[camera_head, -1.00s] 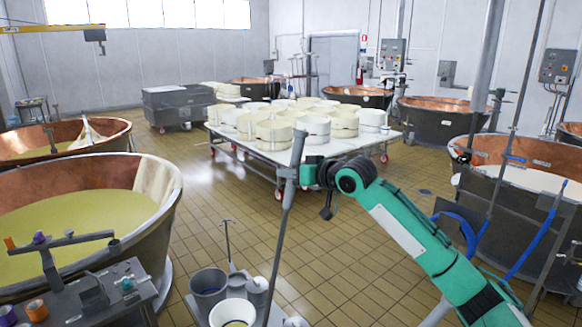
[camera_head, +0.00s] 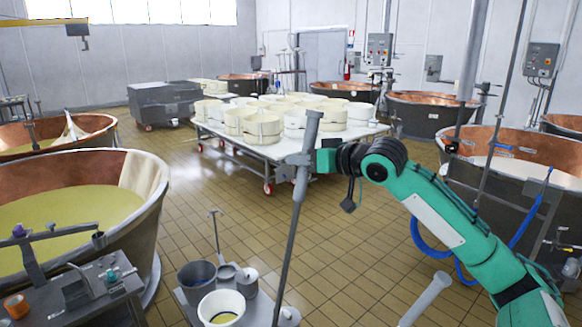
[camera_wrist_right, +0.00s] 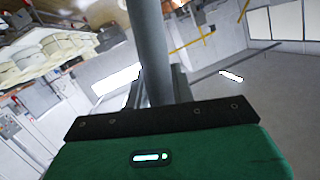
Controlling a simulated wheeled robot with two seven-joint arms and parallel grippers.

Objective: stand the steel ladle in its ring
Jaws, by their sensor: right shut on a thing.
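My right gripper (camera_head: 303,166) is shut on a long grey rod, which I take to be the steel ladle (camera_head: 290,235). It grips the rod near its thicker top end. The rod hangs nearly upright with a slight tilt, and its lower end runs out of the picture, so no bowl shows. In the right wrist view the rod (camera_wrist_right: 148,50) stands between the jaws. In the head view it passes just right of a small stand with a white bucket (camera_head: 222,308) and a grey pot (camera_head: 197,275). I cannot make out the ring. My left gripper is out of view.
A copper vat of yellow liquid (camera_head: 70,215) stands at left, with a dark control bench (camera_head: 75,290) before it. A white table (camera_head: 245,148) with cheese moulds stands behind the rod. More vats line the right. A grey cylinder (camera_head: 428,298) rises at lower right. Tiled floor between is clear.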

